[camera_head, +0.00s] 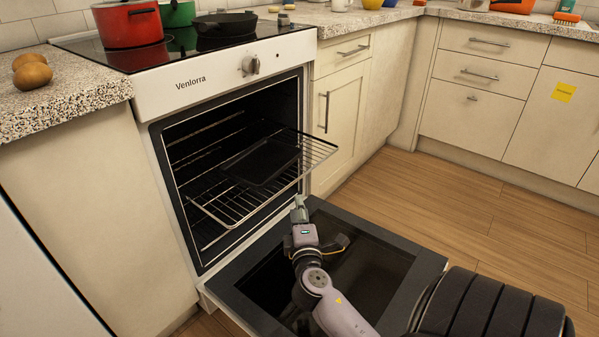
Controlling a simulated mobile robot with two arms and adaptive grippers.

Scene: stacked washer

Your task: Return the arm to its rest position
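My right gripper (300,208) is at the middle of the picture, over the inner edge of the lowered oven door (377,278). My grey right arm reaches up to it from the bottom of the picture, above the door glass. The fingers are small, and I cannot tell whether they are open or shut. The oven rack (227,206) is pulled partly out of the oven, just beyond the gripper, with a dark flat tray (262,162) on it. I cannot tell whether the gripper touches the rack. My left gripper is not in view.
The oven (215,87) stands open between cream cabinets. A red pot (130,25), a green pot and a black pan (226,27) are on the hob. Brown round items (32,76) lie on the left counter. The wooden floor (470,215) to the right is clear.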

